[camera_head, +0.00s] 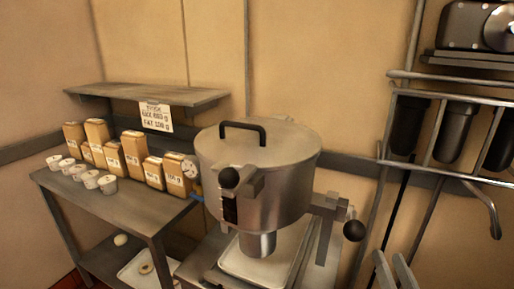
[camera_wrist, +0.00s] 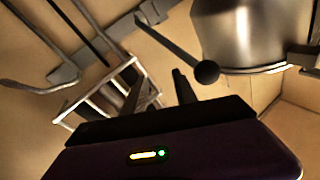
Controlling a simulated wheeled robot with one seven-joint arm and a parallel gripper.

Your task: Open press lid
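The press (camera_head: 256,185) is a round metal pot on a stand in the middle of the head view. Its lid (camera_head: 285,142) lies flat on top and looks closed, with a black bar handle (camera_head: 243,127). A black ball knob (camera_head: 229,178) is at its front, and another ball knob (camera_head: 354,230) is on a lever at its right. My gripper (camera_head: 393,268) is at the lower right of the head view, apart from the press. In the wrist view, my gripper (camera_wrist: 157,90) has its fingers spread with nothing between them. The ball knob (camera_wrist: 206,72) and pot (camera_wrist: 255,32) are beyond, to the right.
A table (camera_head: 125,215) at the left holds brown packages (camera_head: 135,158) and several white cups (camera_head: 88,178) under a shelf (camera_head: 150,95). A metal rack (camera_head: 450,97) with dark containers is on the right wall. A white tray (camera_head: 262,262) lies under the press.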

